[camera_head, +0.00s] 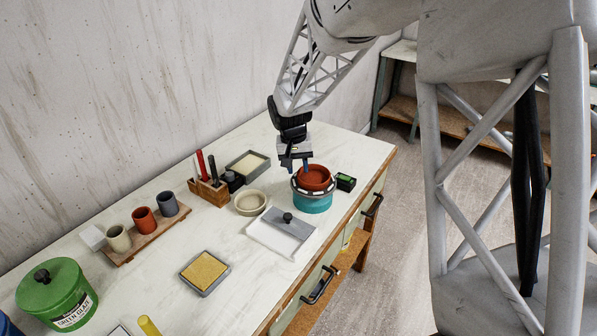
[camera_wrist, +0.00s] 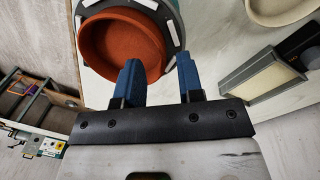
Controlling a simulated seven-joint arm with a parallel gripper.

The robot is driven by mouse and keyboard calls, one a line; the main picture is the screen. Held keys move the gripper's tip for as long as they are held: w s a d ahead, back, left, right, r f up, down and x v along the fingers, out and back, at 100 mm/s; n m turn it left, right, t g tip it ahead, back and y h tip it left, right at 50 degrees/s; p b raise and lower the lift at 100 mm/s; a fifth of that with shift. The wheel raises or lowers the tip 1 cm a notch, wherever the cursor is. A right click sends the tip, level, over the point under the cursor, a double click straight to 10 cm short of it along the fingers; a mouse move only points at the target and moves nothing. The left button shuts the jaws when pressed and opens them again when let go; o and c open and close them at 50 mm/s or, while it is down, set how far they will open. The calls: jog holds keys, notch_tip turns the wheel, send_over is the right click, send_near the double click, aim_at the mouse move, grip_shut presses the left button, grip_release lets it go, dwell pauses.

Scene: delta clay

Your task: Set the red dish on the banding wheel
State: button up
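The red dish (camera_head: 316,176) is round and shallow. My gripper (camera_head: 294,166) is at the dish's left edge, pointing down. In the wrist view its two blue fingers (camera_wrist: 157,63) stand apart, one over the dish's inside and one past its rim. I cannot tell whether either finger touches the dish.
A cream bowl (camera_head: 250,202) stands left of the wheel, and a small dark green box (camera_head: 345,182) on its right. A tool block (camera_head: 208,190) and grey tray (camera_head: 247,164) are behind left. The table's right edge is close.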

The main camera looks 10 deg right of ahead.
notch_tip(320, 180, up, 10)
jog(key=a, duration=0.1)
jog(key=shift+f, duration=0.25)
jog(key=shift+w, duration=0.1)
dwell(0.5)
jog(key=s+d+r+n+t, duration=0.1)
jog(key=s+d+r, duration=0.15)
jog(key=s, duration=0.65)
jog(key=s+d+r, duration=0.1)
jog(key=s+r, duration=0.3)
jog(key=s, duration=0.6)
jog(key=s+d+f+n+t+y, duration=0.1)
jog(key=s, duration=1.7)
jog(key=shift+s+d+f+t, duration=0.2)
jog(key=shift+s+f+t, duration=0.2)
